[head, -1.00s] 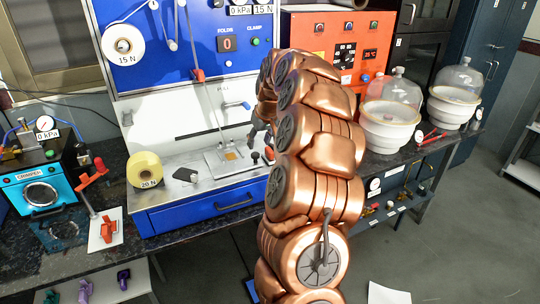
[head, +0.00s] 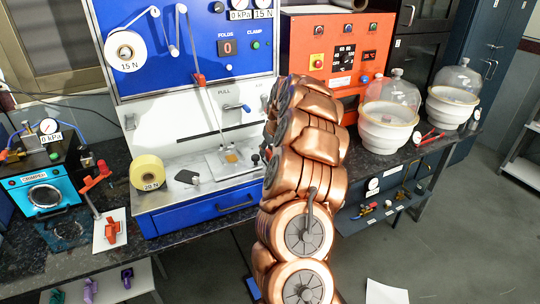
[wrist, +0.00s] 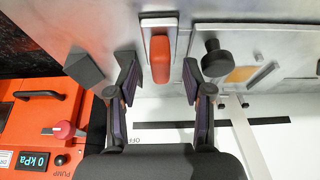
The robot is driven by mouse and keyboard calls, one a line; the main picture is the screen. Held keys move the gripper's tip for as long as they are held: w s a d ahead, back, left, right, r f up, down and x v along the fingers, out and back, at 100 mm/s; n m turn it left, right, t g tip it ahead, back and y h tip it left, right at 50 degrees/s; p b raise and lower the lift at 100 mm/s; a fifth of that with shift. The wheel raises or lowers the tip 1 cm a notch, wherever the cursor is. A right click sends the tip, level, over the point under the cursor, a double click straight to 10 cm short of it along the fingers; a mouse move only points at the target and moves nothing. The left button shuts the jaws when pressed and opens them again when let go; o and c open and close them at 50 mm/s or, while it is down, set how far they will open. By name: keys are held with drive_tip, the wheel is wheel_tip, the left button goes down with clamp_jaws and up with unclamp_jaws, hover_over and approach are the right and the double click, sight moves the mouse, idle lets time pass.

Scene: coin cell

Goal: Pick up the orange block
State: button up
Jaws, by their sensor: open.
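In the wrist view, an orange-red block (wrist: 160,58) with rounded edges lies on a small pale metal plate on the grey metal worktop. My gripper (wrist: 160,76) is open, one dark finger on each side of the block. Clear gaps show between the fingers and the block, so it is not gripped. In the head view, my copper-coloured arm hides the gripper and the block.
A plate with a black knob (wrist: 216,58) and a flat orange square (wrist: 241,74) lies just right of my gripper. A dark grey block (wrist: 85,68) is to its left. The orange pump unit (wrist: 38,125) stands at lower left.

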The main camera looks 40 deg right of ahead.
drive_tip(key=shift+x, duration=0.8)
drive_tip(key=shift+c, duration=0.3)
clamp_jaws()
